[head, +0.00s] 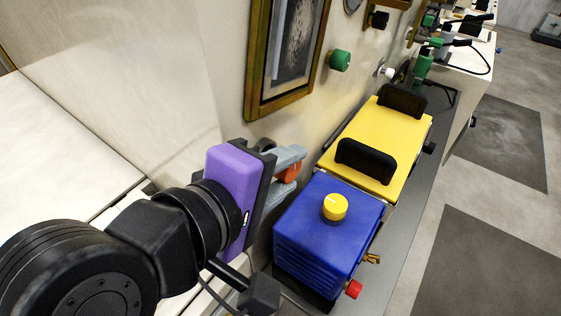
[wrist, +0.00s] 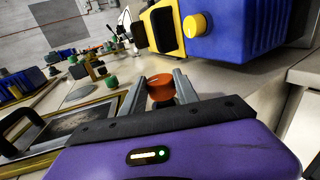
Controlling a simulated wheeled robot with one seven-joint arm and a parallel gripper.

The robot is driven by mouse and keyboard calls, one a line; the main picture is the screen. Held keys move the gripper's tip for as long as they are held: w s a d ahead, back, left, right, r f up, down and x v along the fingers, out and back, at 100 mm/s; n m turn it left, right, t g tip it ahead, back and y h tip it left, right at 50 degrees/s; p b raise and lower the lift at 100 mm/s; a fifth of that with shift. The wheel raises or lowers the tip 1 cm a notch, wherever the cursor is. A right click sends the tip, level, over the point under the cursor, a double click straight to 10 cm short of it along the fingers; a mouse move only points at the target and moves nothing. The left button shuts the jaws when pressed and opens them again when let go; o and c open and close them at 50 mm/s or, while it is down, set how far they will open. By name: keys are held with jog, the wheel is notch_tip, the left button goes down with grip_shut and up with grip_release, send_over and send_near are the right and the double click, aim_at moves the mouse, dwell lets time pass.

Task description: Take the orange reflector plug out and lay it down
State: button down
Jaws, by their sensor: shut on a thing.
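The orange reflector plug (head: 289,172) shows as a rounded orange piece between the grey fingers of my gripper (head: 292,163) in the head view, partly covered by them. In the wrist view the orange plug (wrist: 160,87) sits between the two fingertips of my gripper (wrist: 158,85), which is shut on it. The gripper is close to the wall, left of the blue box. Whether the plug is still seated in a socket is hidden.
A blue box (head: 325,231) with a yellow knob (head: 335,207) stands just right of my gripper. Behind it is a yellow box (head: 376,143) with black handles. A framed picture (head: 287,55) and a green knob (head: 340,60) are on the wall. A grey bench strip (head: 400,232) runs beside the boxes.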

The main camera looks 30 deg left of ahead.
jog(key=shift+d, duration=0.2)
jog(key=shift+d+p, duration=0.35)
jog(key=shift+p, duration=0.05)
jog(key=shift+s+d, duration=0.1)
jog(key=shift+d, duration=0.05)
jog(key=shift+d+p, duration=0.45)
jog(key=shift+p, duration=0.1)
jog(key=shift+s, duration=0.15)
